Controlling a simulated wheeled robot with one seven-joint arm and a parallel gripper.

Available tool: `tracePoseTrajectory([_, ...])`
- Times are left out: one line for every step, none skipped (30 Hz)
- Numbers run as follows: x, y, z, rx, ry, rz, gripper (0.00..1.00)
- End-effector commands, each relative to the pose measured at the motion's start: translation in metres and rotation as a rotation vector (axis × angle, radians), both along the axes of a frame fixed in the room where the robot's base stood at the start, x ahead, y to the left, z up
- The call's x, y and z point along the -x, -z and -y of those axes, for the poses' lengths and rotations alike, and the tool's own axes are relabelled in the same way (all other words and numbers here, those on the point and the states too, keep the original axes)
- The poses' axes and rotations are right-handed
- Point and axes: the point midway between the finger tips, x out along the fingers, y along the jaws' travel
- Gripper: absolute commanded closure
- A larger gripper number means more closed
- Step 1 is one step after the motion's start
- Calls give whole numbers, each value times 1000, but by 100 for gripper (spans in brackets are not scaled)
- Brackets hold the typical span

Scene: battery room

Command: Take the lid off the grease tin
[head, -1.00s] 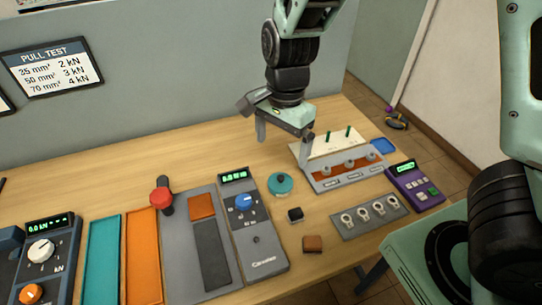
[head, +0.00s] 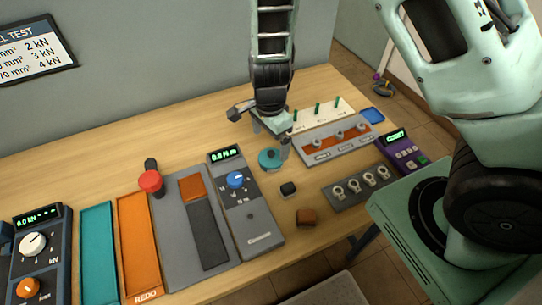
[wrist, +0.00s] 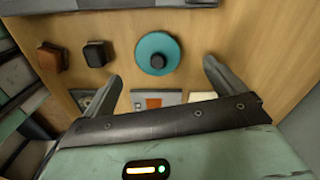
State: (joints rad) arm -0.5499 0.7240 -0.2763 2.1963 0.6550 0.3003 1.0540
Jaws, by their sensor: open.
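The grease tin's round teal lid (head: 268,159) with its small dark knob is on the wooden bench, right of the grey unit with the blue dial. In the wrist view the lid (wrist: 150,43) lies just beyond my fingertips, centred across the gap between them, and looks seated. The tin's body is mostly hidden under the lid. My gripper (wrist: 162,70) is open and empty above the bench. In the head view my gripper (head: 267,138) hangs over the tin's far side, one finger close to the lid. I cannot tell its exact height.
A black block (head: 288,189) and a brown block (head: 306,217) lie in front of the tin. A rack with green pegs (head: 336,138), a lug plate (head: 360,188) and a purple meter (head: 402,150) stand to the right. Bare bench lies behind left.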

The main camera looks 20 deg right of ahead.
Motion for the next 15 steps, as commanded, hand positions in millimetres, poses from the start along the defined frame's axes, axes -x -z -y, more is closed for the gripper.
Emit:
tracePoseTrajectory([1,3,0,0,1,-2,5])
tracePoseTrajectory([1,5,0,-1,1,-2,5])
tracePoseTrajectory([2,9,0,0,2,-2,5])
tracePoseTrajectory([3,13,0,0,4,-4,5])
tracePoseTrajectory([4,18,0,0,3,-4,5])
tracePoseTrajectory([5,24,0,0,3,-5,5])
tracePoseTrajectory([5,28,0,0,3,-5,5])
tracePoseTrajectory([6,33,0,0,4,-5,5])
tracePoseTrajectory([5,39,0,0,3,-3,5])
tracePoseTrajectory([5,42,-1,-1,2,-2,5])
tracePoseTrajectory([5,45,-1,0,2,-3,5])
tracePoseTrajectory([5,48,-1,-1,1,-1,5])
tracePoseTrajectory([4,50,-1,-1,1,0,5])
tracePoseTrajectory([4,51,-1,-1,1,0,5])
tracePoseTrajectory([4,52,-1,-1,1,0,5])
